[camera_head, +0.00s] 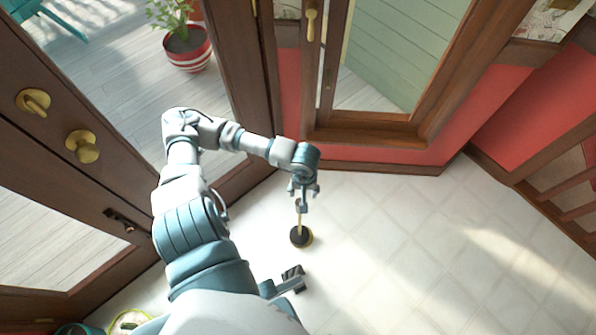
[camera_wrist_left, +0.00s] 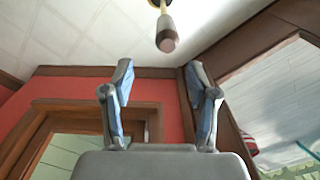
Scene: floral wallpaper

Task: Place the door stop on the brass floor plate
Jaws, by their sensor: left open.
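The door stop (camera_head: 299,222) is a slim pale rod that appears upright over a dark round disc with a brass-coloured rim (camera_head: 308,242), which looks like the floor plate. Whether it is seated there is hard to tell. In the left wrist view the door stop (camera_wrist_left: 165,28) shows at the top, with a rounded brownish-grey end towards me and brass at its far end. My left gripper (camera_head: 304,203) is just above the rod in the head view. In the wrist view its fingers (camera_wrist_left: 161,82) are spread, with nothing between them. A dark jaw-like part (camera_head: 292,278) beside my left arm looks like my right gripper.
Pale tiled floor (camera_head: 400,250) lies clear to the right. A red wall with a wooden window frame (camera_head: 365,132) stands behind. Dark wooden doors with brass knobs (camera_head: 82,146) are on the left. A striped potted plant (camera_head: 187,52) is outside. A railing (camera_head: 560,190) is at far right.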

